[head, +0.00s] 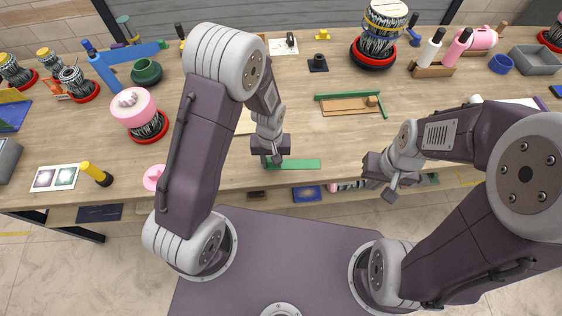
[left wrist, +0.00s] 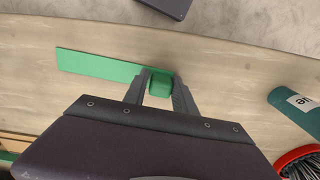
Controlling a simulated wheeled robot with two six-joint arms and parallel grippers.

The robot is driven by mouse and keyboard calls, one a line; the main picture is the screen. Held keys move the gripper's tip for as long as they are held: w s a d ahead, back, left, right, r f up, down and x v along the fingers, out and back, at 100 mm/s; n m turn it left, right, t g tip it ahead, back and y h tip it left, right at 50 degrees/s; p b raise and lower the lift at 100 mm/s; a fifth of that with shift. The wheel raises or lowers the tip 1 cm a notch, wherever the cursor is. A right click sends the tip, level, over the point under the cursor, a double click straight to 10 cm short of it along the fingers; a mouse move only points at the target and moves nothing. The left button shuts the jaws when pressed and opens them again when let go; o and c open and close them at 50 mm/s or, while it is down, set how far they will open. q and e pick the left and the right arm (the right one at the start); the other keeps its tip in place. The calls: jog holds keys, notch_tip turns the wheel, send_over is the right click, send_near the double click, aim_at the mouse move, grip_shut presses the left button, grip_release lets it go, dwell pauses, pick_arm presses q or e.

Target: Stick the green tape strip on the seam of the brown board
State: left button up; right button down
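The green tape strip (head: 300,164) is a flat strip near the table's front edge. In the left wrist view the strip (left wrist: 95,66) has a raised green block at one end. My left gripper (head: 272,160) is at that end, and its fingers (left wrist: 161,88) press close on both sides of the block with no clear gap. The brown board (head: 340,107) lies farther back on the table, right of my left gripper, with green strips along its far and right edges. My right gripper (head: 380,189) is open and empty past the table's front edge.
A pink-topped drum (head: 136,112) and a yellow-and-black cylinder (head: 97,174) stand on the left. A black stand (head: 317,63) is behind the board. Bare tabletop lies between the strip and the board. A blue item (head: 306,193) sits below the front edge.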

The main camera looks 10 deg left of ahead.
pick_arm(q)
jog(key=c, duration=0.5)
jog(key=shift+a, duration=0.15)
grip_shut()
jog(key=shift+r, duration=0.15)
jog(key=shift+r, duration=0.35)
notch_tip(320, 180, up, 3)
jog(key=shift+w+f, duration=0.1)
jog(key=shift+f, duration=0.05)
jog(key=s+d+r+b, duration=0.1)
jog(key=s+d+r, duration=0.3)
jog(key=d+r, duration=0.3)
jog(key=d, duration=0.4)
jog(key=shift+s+r, duration=0.25)
jog(key=shift+s, duration=0.15)
